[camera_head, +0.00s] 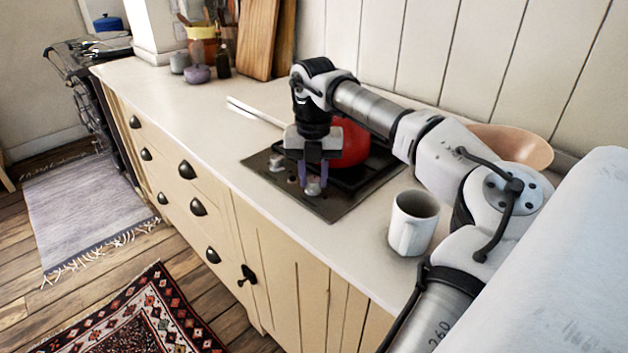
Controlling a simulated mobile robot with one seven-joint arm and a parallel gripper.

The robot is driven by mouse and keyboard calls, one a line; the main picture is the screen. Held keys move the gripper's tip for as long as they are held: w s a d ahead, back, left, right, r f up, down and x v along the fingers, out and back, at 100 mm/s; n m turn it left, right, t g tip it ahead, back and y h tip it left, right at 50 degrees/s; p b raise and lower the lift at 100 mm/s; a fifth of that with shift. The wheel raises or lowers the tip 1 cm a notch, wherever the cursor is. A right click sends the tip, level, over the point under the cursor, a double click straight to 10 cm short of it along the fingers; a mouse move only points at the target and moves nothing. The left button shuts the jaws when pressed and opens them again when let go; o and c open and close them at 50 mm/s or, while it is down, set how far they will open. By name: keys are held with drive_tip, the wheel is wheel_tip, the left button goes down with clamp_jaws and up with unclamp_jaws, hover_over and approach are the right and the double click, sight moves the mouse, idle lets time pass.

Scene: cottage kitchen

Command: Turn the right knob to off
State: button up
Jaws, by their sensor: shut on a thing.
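The stove (329,208) is a dark flat plate set on the pale counter. A red round pot (354,145) stands on its burner, partly hidden by my gripper. The left knob (277,163) is a small silver knob at the stove's left front. The right knob (313,188) is a similar silver knob nearer the front corner. My gripper (312,182) points straight down over the stove's front edge and is shut on the right knob, with a finger on each side of it. The knob's marking is too small to read.
A white mug (413,222) stands just right of the stove, below my arm. A wooden bowl (512,147) is behind my arm. A pale stick-like utensil (254,112) lies left of the pot. Cutting boards (258,40) lean at the back. The counter's left part is clear.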

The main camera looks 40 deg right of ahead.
drive_tip(key=m+b, duration=0.1)
drive_tip(key=m, duration=0.4)
drive_tip(key=shift+w+b, duration=0.1)
drive_tip(key=shift+b, duration=0.25)
idle(0.4)
drive_tip(key=o, duration=0.7)
drive_tip(key=shift+r, duration=0.1)
